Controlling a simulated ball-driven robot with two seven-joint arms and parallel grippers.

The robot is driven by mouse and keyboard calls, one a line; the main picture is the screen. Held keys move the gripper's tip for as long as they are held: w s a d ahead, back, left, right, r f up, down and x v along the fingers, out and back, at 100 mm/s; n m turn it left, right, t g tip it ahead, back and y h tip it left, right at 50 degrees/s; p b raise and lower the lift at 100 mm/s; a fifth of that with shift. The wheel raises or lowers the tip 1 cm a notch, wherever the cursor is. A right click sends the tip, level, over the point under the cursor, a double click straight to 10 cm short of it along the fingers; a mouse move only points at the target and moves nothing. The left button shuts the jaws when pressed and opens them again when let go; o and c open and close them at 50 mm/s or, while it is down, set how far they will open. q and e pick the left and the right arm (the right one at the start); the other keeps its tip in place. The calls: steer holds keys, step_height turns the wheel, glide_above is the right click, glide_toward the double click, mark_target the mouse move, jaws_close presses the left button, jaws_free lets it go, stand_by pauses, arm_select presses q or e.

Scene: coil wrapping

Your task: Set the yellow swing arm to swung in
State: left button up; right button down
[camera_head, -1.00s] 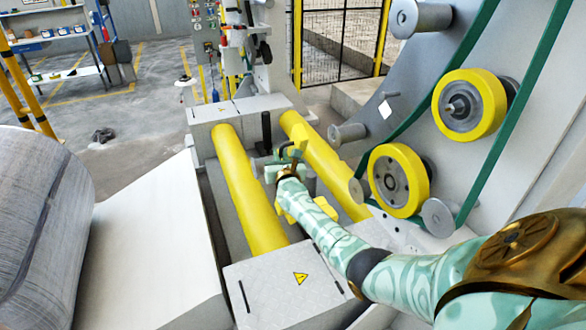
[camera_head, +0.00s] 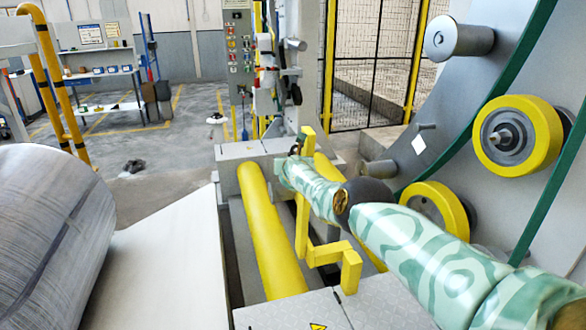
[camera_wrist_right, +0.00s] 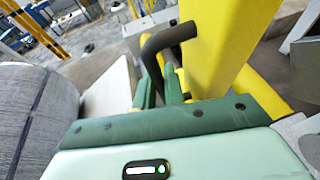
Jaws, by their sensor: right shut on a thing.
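The yellow swing arm (camera_head: 302,225) stands up between the two yellow rollers in the head view, with a stepped bracket at its lower end. My right gripper (camera_head: 298,152) is at its upper part, reaching in from the right. In the right wrist view, a bent black handle (camera_wrist_right: 166,40) beside the yellow bar of the swing arm (camera_wrist_right: 228,40) runs down between the green fingers of my right gripper (camera_wrist_right: 160,88), which is shut on it. In the head view my forearm hides part of the swing arm. My left gripper is not in view.
The left yellow roller (camera_head: 268,235) and right yellow roller (camera_head: 376,262) flank the swing arm. A large grey coil (camera_head: 45,235) lies at the left, beside a white sloped plate (camera_head: 160,250). Yellow wheels (camera_head: 515,135) and green belts stand close at the right. A control panel (camera_head: 238,50) stands behind.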

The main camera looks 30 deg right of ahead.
steer(key=shift+d+r, duration=0.3)
steer(key=shift+r, duration=0.05)
steer(key=c, duration=1.5)
jaws_free()
steer(key=shift+w, duration=0.1)
steer(key=shift+w+f, duration=0.2)
steer(key=shift+f, duration=0.1)
steer(key=shift+a, duration=0.1)
